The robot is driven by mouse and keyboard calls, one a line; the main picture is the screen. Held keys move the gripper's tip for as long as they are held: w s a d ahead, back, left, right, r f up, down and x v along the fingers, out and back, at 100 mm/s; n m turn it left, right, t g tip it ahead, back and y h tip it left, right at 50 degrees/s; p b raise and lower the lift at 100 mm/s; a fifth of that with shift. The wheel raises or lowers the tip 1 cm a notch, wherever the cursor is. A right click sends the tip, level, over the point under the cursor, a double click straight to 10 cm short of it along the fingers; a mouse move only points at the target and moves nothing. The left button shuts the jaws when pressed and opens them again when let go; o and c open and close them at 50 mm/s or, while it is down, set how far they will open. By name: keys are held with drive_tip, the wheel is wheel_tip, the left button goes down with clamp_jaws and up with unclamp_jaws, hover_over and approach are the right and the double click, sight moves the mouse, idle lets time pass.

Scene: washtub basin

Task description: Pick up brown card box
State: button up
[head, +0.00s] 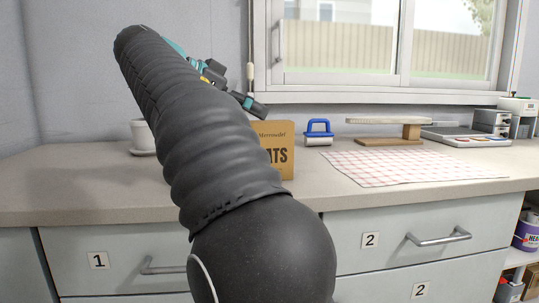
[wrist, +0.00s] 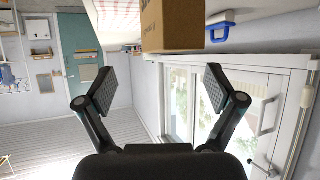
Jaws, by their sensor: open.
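The brown card box (head: 284,165) stands upright on the counter in the head view, with dark lettering on its front. My arm hides its left part. In the head view my arm mostly hides the gripper.
A white cup (head: 143,136) stands left of my arm. Right of the box are a blue-handled roller (head: 318,132), a checked cloth (head: 400,167) and a wooden stand (head: 390,140). The window (head: 345,45) is behind the counter (head: 75,190); the counter's left part is bare.

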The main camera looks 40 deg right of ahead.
sight(266, 122)
drive_tip(key=shift+w+b+x, duration=0.15)
drive_tip(key=shift+x, duration=1.5)
drive_tip(key=shift+w+b+x, duration=0.15)
drive_tip(key=shift+x, duration=1.5)
drive_tip(key=shift+f, duration=0.15)
drive_tip(key=c, duration=1.6)
